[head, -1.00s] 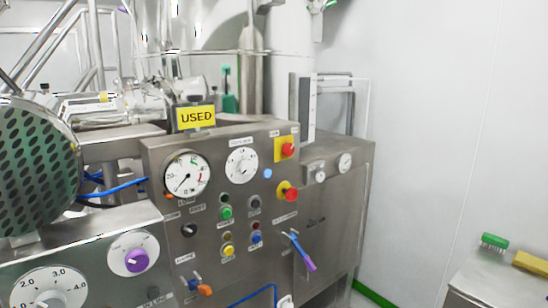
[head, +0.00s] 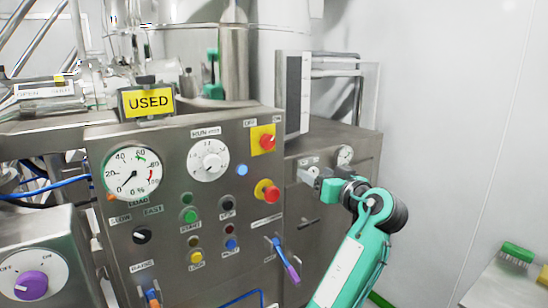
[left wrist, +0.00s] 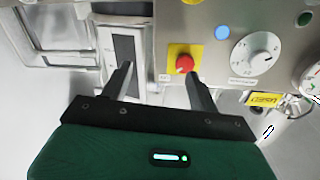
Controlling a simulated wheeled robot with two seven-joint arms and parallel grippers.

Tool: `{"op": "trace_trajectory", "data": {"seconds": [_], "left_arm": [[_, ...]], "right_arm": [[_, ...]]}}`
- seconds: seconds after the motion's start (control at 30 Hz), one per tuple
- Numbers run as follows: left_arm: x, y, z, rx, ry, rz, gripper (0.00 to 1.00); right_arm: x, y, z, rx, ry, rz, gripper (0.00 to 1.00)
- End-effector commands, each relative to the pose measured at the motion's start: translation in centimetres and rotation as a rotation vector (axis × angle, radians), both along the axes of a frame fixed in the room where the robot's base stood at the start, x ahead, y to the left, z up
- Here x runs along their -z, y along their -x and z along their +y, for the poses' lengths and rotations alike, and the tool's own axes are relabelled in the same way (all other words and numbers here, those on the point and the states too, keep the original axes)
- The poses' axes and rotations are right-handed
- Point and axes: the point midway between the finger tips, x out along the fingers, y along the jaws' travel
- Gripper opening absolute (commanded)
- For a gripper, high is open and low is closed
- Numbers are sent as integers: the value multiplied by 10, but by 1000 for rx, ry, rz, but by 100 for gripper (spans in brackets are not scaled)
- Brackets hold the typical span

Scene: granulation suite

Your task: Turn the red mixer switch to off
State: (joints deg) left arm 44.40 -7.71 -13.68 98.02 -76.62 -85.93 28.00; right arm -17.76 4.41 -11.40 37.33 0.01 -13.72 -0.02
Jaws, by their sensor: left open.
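The red mixer switch (head: 267,141) is a red knob on a yellow square plate, between OFF and ON labels, at the upper right of the steel panel. My left gripper (head: 308,177) reaches in from the lower right of the head view, right of and below the switch, with a visible gap to it. In the left wrist view, the jaws (left wrist: 160,78) are open and empty. The red switch (left wrist: 184,64) appears beyond them, close to the right fingertip in the picture. The exact depth gap cannot be told. My right gripper is not in view.
A red button on a yellow base (head: 267,192) sits below the switch. Dials (head: 209,160), small buttons and a purple-handled lever (head: 287,262) crowd the panel. A yellow USED sign (head: 149,102) stands on top. A side table (head: 508,280) is at the right.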

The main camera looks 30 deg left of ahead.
Motion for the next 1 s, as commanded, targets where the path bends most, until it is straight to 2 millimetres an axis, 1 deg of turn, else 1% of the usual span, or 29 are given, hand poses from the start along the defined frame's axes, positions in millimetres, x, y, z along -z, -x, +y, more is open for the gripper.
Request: {"op": "trace_trajectory", "data": {"seconds": [0.03,0.1,0.2,0.27,0.37,0.5,0.57,0.7,0.8,0.9,1.0], "left_arm": [[-21,15,2,-34,19,-58,61],[-39,30,5,-72,41,-112,61],[-51,40,9,-100,55,-147,61],[-53,40,13,-105,58,-153,61],[-54,35,26,-107,57,-151,61],[-55,25,52,-107,54,-149,61],[-56,20,64,-107,55,-149,61],[-55,8,92,-106,55,-148,61],[-55,1,108,-104,54,-148,61],[-53,-5,121,-104,55,-147,61],[-52,-9,129,-102,56,-148,61]], "right_arm": [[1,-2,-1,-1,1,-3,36],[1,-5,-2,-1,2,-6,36],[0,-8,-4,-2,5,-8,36],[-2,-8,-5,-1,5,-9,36],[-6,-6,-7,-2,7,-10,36],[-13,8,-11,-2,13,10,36],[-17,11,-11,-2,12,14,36],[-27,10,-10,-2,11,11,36],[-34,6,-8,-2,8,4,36],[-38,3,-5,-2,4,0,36],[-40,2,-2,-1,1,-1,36]]}}
